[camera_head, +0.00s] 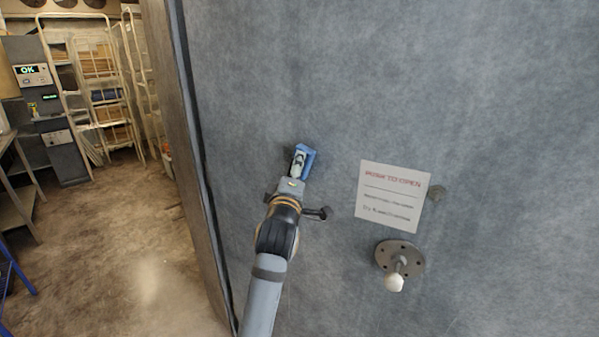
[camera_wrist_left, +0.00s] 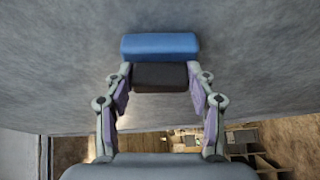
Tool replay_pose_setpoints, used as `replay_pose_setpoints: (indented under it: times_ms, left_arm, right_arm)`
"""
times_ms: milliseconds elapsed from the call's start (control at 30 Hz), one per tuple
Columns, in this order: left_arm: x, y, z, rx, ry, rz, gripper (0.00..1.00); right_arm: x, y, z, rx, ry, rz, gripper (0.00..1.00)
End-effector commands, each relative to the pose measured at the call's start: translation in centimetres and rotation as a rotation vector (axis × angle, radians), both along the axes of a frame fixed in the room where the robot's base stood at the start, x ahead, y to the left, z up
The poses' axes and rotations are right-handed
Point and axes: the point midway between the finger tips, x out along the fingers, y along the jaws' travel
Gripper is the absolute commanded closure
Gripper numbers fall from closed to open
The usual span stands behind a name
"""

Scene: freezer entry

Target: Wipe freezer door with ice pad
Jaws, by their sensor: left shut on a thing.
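The grey freezer door (camera_head: 300,60) fills the middle and right of the head view, its frosty surface upright in front of me. The ice pad (camera_head: 308,153) is a blue block, with a dark part (camera_wrist_left: 160,77) between my fingers in the left wrist view. My left gripper (camera_head: 299,162) is shut on this dark part. My right gripper is not in view.
A white push-to-open sign (camera_head: 391,196) and a round metal plate with a white knob (camera_head: 394,283) are on the door right of my gripper. Wire racks (camera_head: 97,75) and a grey cabinet with an OK display (camera_head: 31,75) stand far left. The floor (camera_head: 130,250) between is clear.

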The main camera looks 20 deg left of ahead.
Motion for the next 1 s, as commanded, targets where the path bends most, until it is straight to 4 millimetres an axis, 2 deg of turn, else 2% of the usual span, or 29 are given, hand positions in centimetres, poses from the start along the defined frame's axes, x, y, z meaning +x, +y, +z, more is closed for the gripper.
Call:
replay_pose_setpoints:
  times_ms: [200, 467, 800, 1000]
  left_arm:
    - [0.0, 2.1, 0.0, 0.006, 0.0, 0.001, 0.79]
    - [0.1, 2.7, 0.0, 0.004, 0.0, 0.001, 0.79]
    - [0.5, 5.7, 0.0, 0.005, 0.0, 0.002, 0.79]
    - [0.5, 6.0, 0.0, 0.003, 0.001, 0.001, 0.79]
  right_arm:
    - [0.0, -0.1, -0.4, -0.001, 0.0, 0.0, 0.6]
    - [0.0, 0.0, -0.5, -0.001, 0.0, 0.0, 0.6]
    - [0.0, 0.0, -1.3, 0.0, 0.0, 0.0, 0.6]
    - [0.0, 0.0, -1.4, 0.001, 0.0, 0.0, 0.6]
